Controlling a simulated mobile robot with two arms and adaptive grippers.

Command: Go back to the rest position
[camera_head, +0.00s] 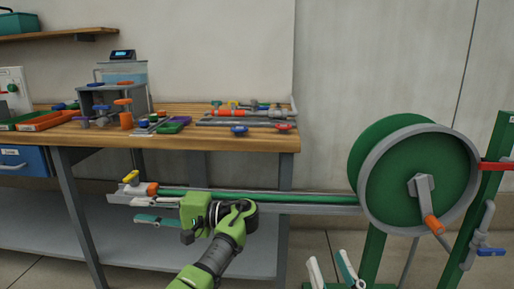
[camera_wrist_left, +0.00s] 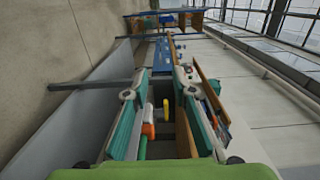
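My left gripper (camera_head: 143,210) points left in front of the workbench's lower part, with its fingers apart and nothing between them. In the left wrist view its two teal-padded fingers (camera_wrist_left: 162,76) stand wide apart. The green hose (camera_head: 235,195) lies along a grey channel (camera_head: 325,209), just behind the gripper. Its orange fitting (camera_head: 152,188) and a yellow part (camera_head: 131,176) are at the channel's left end. The orange fitting (camera_wrist_left: 148,130) also shows between the fingers in the wrist view. My right gripper (camera_head: 327,259) shows only its two spread fingertips at the bottom edge, empty.
A green hose reel (camera_head: 410,180) with an orange crank handle (camera_head: 433,225) stands at the right on a green frame. The workbench (camera_head: 215,138) holds valves, fittings and trays. A blue-handled valve (camera_head: 490,251) is at the far right.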

